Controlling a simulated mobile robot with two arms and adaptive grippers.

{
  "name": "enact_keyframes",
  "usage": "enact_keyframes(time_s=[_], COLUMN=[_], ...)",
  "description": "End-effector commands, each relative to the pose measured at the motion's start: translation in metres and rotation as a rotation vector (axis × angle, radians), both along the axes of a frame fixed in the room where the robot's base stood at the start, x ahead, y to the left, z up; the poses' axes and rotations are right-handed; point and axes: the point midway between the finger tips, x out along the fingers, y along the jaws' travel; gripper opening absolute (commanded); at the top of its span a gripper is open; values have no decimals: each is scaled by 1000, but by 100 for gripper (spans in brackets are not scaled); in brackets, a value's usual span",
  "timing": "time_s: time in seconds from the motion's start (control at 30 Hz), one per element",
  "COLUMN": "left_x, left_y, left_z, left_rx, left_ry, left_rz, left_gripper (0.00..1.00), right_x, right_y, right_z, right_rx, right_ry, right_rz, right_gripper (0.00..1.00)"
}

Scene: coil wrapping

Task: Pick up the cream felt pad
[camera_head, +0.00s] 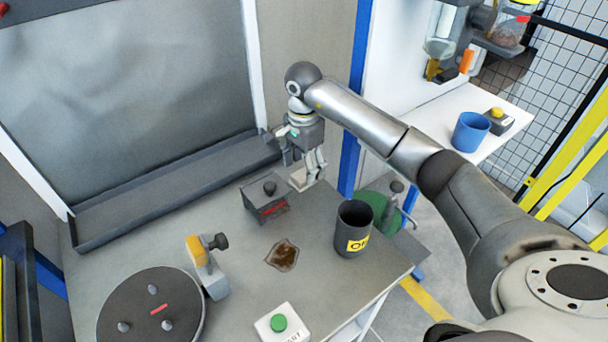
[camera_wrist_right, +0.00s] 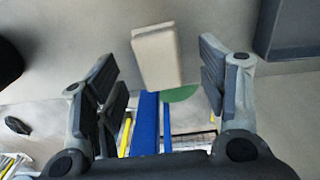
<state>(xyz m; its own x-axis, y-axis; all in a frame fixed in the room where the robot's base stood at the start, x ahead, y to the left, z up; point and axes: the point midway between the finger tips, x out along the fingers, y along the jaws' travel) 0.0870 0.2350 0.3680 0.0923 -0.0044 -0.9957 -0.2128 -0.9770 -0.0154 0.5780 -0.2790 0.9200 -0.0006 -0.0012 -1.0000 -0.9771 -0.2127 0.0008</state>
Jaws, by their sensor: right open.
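The cream felt pad (camera_wrist_right: 157,54) is a pale block in the right wrist view, between my spread fingers with a gap on each side. In the head view only a small pale part of the pad (camera_head: 297,181) shows at the table's back edge, below my right gripper (camera_head: 305,170). The right gripper is open and points down at the pad; the fingers hide part of it. My left gripper is not in view.
A dark grey box (camera_head: 264,197) stands just left of the pad. A dark cup (camera_head: 352,229) with a yellow label stands in front. A brown stain (camera_head: 282,255), a yellow-topped clamp (camera_head: 205,266), a round plate (camera_head: 150,308) and a green button (camera_head: 278,323) are nearer.

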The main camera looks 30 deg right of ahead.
Motion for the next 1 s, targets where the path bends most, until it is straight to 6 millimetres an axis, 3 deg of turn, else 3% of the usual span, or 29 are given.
enact_keyframes(time_s=[0.2,0.47,0.83,1.0], left_x=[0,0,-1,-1], left_y=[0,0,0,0], left_z=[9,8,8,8], left_rx=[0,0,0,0], left_ry=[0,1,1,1], left_rz=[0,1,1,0], left_gripper=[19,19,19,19], right_x=[-1,0,-1,0], right_y=[0,-1,-1,-1], right_z=[-26,-30,-30,-30], right_rx=[2,0,0,0], right_ry=[2,-1,-1,-1], right_rz=[0,1,0,0], right_gripper=[66,66,21,18])
